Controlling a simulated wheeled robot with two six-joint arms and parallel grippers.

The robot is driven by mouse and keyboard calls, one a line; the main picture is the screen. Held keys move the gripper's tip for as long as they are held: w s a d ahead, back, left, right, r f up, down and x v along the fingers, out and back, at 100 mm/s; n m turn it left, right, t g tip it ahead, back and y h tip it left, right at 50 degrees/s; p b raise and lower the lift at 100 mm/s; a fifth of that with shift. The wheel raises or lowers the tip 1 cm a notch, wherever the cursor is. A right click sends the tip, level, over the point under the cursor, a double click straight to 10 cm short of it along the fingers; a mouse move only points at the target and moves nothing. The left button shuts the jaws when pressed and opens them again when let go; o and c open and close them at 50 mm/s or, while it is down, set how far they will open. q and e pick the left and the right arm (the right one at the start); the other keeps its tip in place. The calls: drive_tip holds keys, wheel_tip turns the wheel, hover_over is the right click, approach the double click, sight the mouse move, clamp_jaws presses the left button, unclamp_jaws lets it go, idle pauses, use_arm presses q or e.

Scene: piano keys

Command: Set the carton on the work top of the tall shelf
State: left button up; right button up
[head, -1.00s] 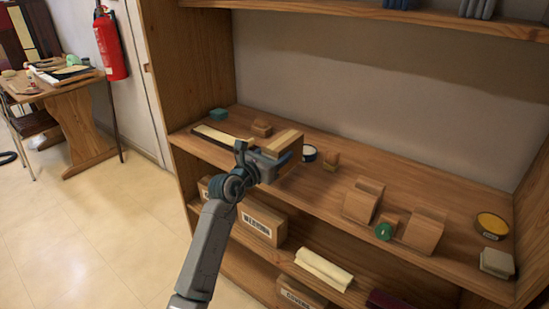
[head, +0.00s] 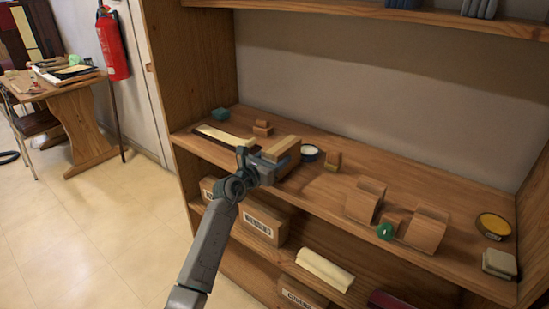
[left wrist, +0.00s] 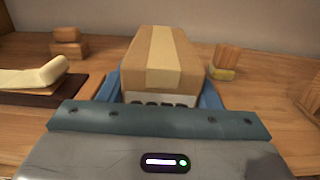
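The carton (head: 282,149) is a small tan box with a paler tape strip along its top. It also shows in the left wrist view (left wrist: 160,58), between the blue fingers. My left gripper (head: 268,162) is shut on it, with a finger close along each side. The carton is level, low over the left part of the work top (head: 312,187) of the tall wooden shelf. I cannot tell whether its underside touches the wood; the gripper hides its lower near part. My right gripper is not in view.
Around the carton stand a dark tray with a cream piece (head: 222,136), small wooden blocks (head: 262,128) and a round tin (head: 309,153).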

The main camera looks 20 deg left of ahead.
use_arm(q)
drive_tip(key=o, duration=0.4)
drive_tip(key=shift+c, duration=0.2)
drive_tip(key=shift+r, duration=0.1)
drive_tip(key=v, duration=1.2)
drive_tip(key=s+a+f+n+g+y, duration=0.1)
drive_tip(key=s+a+f+n+y, duration=0.25)
drive_tip(key=f+n, duration=0.6)
drive_tip(key=s+a+f+n+y, duration=0.2)
drive_tip(key=s+f+n+y, duration=0.15)
drive_tip(key=f+n, duration=0.55)
drive_tip(key=s+a+f+n+g+y, duration=0.1)
drive_tip(key=s+a+f+n+y, duration=0.2)
drive_tip(key=f+n, duration=0.6)
drive_tip(key=s+f+n+g, duration=0.7)
drive_tip(key=s+f, duration=1)
drive_tip(key=f, duration=0.3)
drive_tip(key=s+d+f+n+g+h, duration=0.1)
drive_tip(key=s+d+f+n+g, duration=0.1)
drive_tip(key=s+f, duration=0.3)
drive_tip(key=s+d+f+n+g+h, duration=0.2)
drive_tip(key=s+d+f+n+g, duration=0.1)
drive_tip(key=s, duration=0.9)
drive_tip(key=shift+s+d+f+g, duration=0.25)
drive_tip(key=shift+f+g, duration=0.45)
drive_tip(key=shift+f, duration=0.2)
